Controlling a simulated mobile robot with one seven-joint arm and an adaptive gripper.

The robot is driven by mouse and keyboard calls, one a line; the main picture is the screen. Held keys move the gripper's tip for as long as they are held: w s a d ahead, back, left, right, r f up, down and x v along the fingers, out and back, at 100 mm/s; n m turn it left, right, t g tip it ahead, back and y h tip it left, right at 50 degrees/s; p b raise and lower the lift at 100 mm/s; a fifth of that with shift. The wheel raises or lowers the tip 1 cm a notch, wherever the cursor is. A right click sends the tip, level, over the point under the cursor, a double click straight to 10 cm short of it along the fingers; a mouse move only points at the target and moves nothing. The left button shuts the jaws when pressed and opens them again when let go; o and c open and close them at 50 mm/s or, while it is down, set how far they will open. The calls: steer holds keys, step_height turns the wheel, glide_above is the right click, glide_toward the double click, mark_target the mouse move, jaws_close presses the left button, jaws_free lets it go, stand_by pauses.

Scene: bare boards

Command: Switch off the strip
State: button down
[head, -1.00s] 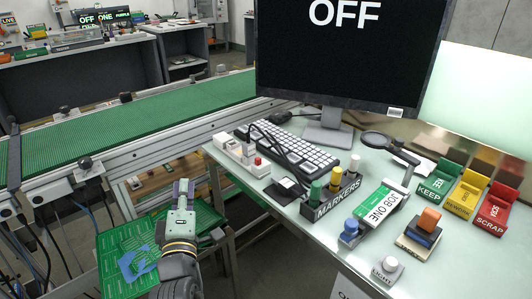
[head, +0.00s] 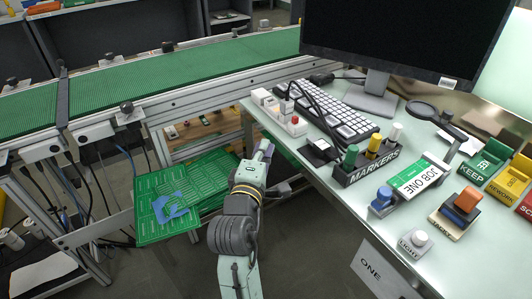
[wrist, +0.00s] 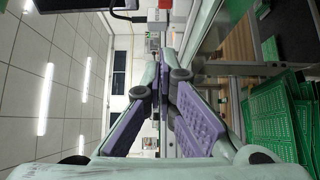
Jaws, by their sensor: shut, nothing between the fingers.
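The strip (head: 278,114) is a white power strip on the left end of the desk. It carries white plugs and a red switch (head: 294,120) at its near end. I cannot tell the switch's position. My gripper (head: 265,146) is shut and empty, with purple finger pads. In the head view it is in front of the desk's left edge, lower left of the strip and apart from it.
A keyboard (head: 330,112) and dark cables lie right of the strip. A green conveyor (head: 160,80) runs behind. Green boards (head: 165,200) lie left of my arm.

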mark_target(295, 120)
steer(key=shift+w+d+p, duration=0.6)
steer(key=shift+w+d, duration=0.15)
steer(key=shift+w, duration=1)
steer(key=shift+w+d+p, duration=0.65)
steer(key=shift+w+d, duration=0.1)
steer(key=shift+w, duration=0.95)
steer(key=shift+w+d+p, duration=0.6)
steer(key=shift+w+d, duration=0.15)
steer(key=shift+w, duration=1)
steer(key=shift+d, duration=0.1)
